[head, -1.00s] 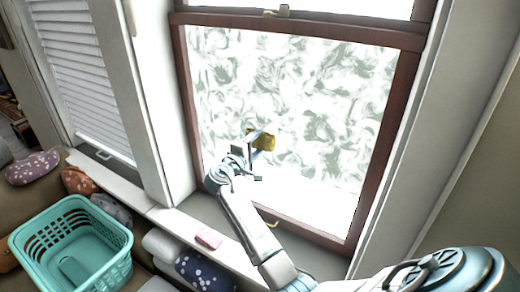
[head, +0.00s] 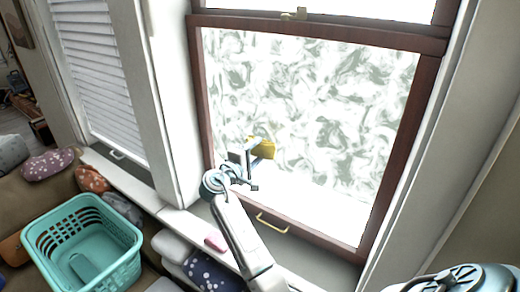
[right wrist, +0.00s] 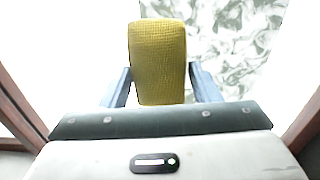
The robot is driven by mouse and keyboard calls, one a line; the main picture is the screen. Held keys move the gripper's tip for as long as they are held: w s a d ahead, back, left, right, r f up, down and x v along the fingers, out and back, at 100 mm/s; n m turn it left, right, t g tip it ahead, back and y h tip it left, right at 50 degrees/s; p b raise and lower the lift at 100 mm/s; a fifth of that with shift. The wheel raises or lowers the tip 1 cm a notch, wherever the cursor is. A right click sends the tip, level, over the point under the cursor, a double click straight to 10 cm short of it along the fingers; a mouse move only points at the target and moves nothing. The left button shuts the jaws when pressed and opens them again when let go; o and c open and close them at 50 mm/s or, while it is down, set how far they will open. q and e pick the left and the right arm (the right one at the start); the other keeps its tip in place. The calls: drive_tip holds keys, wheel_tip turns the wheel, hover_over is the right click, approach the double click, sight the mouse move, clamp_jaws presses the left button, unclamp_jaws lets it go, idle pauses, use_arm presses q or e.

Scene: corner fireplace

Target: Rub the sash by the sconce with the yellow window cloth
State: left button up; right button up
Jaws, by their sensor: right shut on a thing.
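The window sash (head: 200,100) has a dark reddish-brown frame around a bright pane. Grey-green swirling smears (head: 330,100) cover most of the pane; a band along its bottom (head: 310,205) looks plain white. My right gripper (head: 258,151) is shut on the yellow cloth (head: 264,148), at the pane's lower left, near the lower edge of the smears. In the right wrist view the cloth (right wrist: 157,60) stands upright between the two blue-grey fingers (right wrist: 160,88), with smears behind it to the right. Whether it touches the glass I cannot tell. No sconce shows. My left gripper is out of view.
A brass pull (head: 272,223) is on the bottom rail and a latch (head: 294,14) on the top rail. A pink item (head: 215,243) lies on the sill by my arm. A teal basket (head: 85,250) and several cushions sit lower left. A shuttered window (head: 95,85) stands left.

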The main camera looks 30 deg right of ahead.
drive_tip(key=shift+v, duration=0.9)
drive_tip(key=shift+v, duration=0.9)
drive_tip(key=shift+s+a, duration=0.25)
drive_tip(key=shift+a, duration=0.4)
drive_tip(key=shift+d, duration=0.1)
drive_tip(key=shift+f, duration=0.1)
